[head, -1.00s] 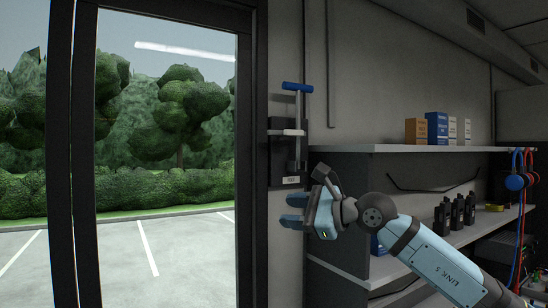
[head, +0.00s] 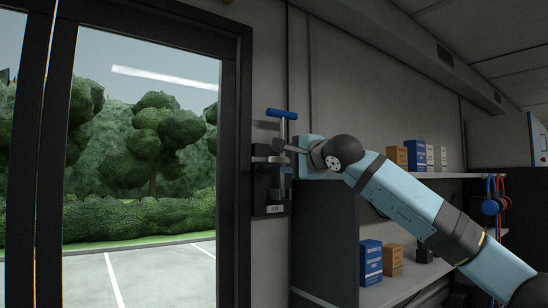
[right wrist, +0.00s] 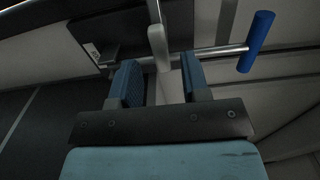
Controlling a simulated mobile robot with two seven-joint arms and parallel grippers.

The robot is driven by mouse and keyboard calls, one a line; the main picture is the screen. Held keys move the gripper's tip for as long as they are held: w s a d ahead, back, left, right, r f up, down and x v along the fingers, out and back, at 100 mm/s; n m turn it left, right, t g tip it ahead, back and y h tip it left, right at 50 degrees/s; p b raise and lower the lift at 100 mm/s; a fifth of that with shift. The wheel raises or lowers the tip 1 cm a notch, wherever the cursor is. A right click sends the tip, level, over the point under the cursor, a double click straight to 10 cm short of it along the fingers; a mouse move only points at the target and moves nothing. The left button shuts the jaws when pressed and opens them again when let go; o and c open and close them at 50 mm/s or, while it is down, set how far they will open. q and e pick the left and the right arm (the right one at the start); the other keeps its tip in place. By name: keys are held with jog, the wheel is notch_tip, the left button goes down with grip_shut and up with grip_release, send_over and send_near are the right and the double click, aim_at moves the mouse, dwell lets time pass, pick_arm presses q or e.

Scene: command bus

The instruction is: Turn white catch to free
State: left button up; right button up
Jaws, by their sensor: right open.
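The white catch (right wrist: 158,48) shows in the right wrist view as a pale bar crossing a metal rod, just beyond and between my fingertips. In the head view it is mostly hidden by my right gripper (head: 280,147). The rod carries a blue T-handle (head: 282,114), also seen in the right wrist view (right wrist: 257,42). The rod stands upright on a dark mounting plate (head: 268,195) beside the door frame. My right gripper, also in the right wrist view (right wrist: 160,78), is open, with its blue-padded fingers on either side of the catch's near end; contact is unclear. My left gripper is not in view.
The glazed door's dark frame (head: 235,200) stands close left of the plate. A shelf unit (head: 325,215) with boxes (head: 371,262) stands close on the right, below my right arm. Red and blue hoses (head: 493,200) hang farther right.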

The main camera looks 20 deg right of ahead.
aim_at(281, 160)
jog(key=p+x, duration=0.1)
jog(key=x, duration=0.5)
jog(key=shift+c, duration=0.4)
grip_shut()
